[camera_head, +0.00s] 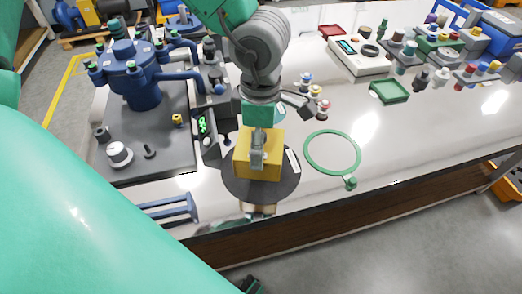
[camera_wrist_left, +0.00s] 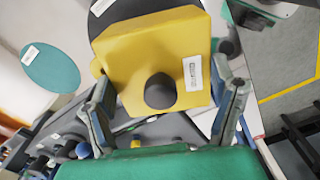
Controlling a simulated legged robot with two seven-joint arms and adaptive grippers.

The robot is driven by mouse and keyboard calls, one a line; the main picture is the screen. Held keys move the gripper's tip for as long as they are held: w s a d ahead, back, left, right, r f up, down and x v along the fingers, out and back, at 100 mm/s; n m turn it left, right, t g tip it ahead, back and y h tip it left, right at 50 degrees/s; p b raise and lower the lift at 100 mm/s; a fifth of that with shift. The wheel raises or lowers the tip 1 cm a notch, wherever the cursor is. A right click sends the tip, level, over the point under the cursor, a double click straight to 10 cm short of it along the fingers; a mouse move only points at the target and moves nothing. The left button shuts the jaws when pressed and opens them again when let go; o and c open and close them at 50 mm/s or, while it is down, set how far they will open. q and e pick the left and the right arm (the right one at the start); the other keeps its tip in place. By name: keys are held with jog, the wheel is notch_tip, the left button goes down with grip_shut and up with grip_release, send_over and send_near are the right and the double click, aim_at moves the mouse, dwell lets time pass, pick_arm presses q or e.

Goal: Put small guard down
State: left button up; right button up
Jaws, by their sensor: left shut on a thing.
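A yellow block-shaped guard (camera_head: 272,142) is over a dark round disc (camera_head: 286,185) near the table's front edge. In the left wrist view, the yellow guard (camera_wrist_left: 165,40) fills the middle, with a black knob (camera_wrist_left: 160,91) and a white label facing the camera. My left gripper (camera_head: 258,150) is above the guard in the head view. In the wrist view, the left gripper's fingers (camera_wrist_left: 167,112) stand at both sides of the guard, shut on it. Whether the guard touches the disc cannot be told.
A blue pressure vessel (camera_head: 138,85) stands on a grey plate at the left, with a green-display meter (camera_head: 203,125) beside the disc. A green ring (camera_head: 311,135) lies to the right. Trays and several fittings stand at the back right. The right front table is clear.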

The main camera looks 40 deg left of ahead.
pick_arm(q)
jog(key=shift+a+f, duration=0.1)
jog(key=shift+f, duration=0.45)
notch_tip(320, 180, down, 4)
jog(key=shift+r+b, duration=0.1)
jog(key=shift+b, duration=0.95)
jog(key=shift+o, duration=0.2)
jog(key=shift+d, duration=0.2)
jog(key=shift+c, duration=0.2)
jog(key=o, duration=1.6)
jog(key=shift+o, duration=0.3)
jog(key=shift+a, duration=0.1)
notch_tip(320, 180, up, 12)
jog(key=p, duration=0.5)
